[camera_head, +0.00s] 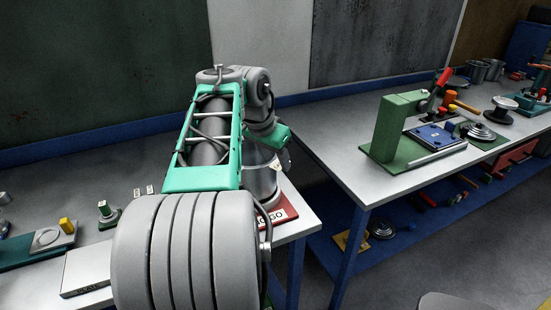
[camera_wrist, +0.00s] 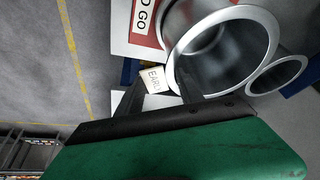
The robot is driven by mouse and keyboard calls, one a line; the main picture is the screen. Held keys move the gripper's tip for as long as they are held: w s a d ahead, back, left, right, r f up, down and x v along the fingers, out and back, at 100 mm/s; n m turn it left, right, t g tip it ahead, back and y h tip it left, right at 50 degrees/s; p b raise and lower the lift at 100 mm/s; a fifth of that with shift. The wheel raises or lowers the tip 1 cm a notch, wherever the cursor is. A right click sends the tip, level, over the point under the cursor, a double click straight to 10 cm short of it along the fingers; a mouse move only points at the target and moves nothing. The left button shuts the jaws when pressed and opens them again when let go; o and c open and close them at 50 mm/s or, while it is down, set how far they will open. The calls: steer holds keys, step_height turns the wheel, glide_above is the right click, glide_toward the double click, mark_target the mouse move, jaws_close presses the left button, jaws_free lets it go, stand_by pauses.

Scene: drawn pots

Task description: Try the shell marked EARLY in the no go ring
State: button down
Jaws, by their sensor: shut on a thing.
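My gripper (camera_wrist: 160,78) is shut in the wrist view, one dark finger beside the EARLY tag (camera_wrist: 153,79) and the other reaching into the mouth of a wide grey metal shell (camera_wrist: 268,28). It appears to hold the shell by its wall near the tag. A smaller ring (camera_wrist: 302,68) sits against the shell's right side; I cannot tell what it belongs to. The shell also shows in the head view (camera_head: 262,186), upright beneath my wrist, above the red and white NO GO plate (camera_head: 287,212). The NO GO sign also shows in the wrist view (camera_wrist: 144,22). The shell's base and its fit in the ring are hidden.
The plate is at the right end of the near bench (camera_head: 310,220). A gap separates it from the right bench (camera_head: 345,150), which carries a green press-like stand (camera_head: 395,130) and several tools. A white block (camera_head: 85,270) and small parts lie at left.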

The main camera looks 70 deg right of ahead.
steer(key=shift+f+b, duration=0.7)
steer(key=shift+f, duration=0.1)
steer(key=c, duration=0.7)
jaws_free()
steer(key=p+v, duration=0.2)
steer(key=v, duration=0.5)
steer(key=shift+a+r, duration=0.2)
steer(key=shift+r, duration=0.15)
